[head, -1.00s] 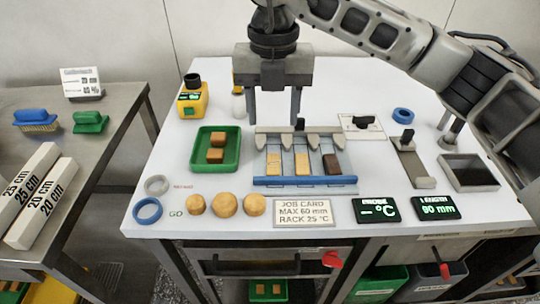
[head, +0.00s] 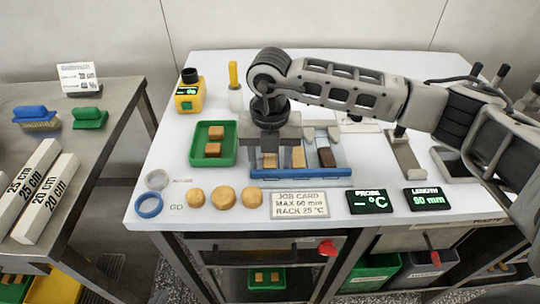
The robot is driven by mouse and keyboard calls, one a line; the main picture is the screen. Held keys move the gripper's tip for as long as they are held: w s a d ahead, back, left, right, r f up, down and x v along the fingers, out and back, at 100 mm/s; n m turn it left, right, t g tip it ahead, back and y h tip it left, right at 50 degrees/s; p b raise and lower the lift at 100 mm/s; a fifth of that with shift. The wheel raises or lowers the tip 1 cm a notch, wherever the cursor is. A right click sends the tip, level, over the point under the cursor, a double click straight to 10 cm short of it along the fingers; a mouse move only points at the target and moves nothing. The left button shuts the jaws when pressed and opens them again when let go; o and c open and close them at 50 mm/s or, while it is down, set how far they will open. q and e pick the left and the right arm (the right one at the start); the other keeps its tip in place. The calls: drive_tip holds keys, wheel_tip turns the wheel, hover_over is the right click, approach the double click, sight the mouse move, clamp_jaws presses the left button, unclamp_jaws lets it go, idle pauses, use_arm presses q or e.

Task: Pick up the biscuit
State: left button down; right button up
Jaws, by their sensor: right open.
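A laned rack (head: 300,173) with a blue front bar stands mid-table. My right gripper (head: 271,165) is open, pointing down low over the left part of the rack. Its fingers are around or just above the left tan piece; contact cannot be told. The gripper body hides the rack's back left. Several round tan pieces (head: 223,196) sit at the table's front. My left gripper is not in view.
A green tray (head: 230,155) with two brown blocks stands left of the rack. A job card (head: 299,205) and displays (head: 369,201) line the front. My right arm spans the right side.

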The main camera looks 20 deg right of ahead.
drive_tip(key=shift+c, duration=0.3)
drive_tip(key=c, duration=0.8)
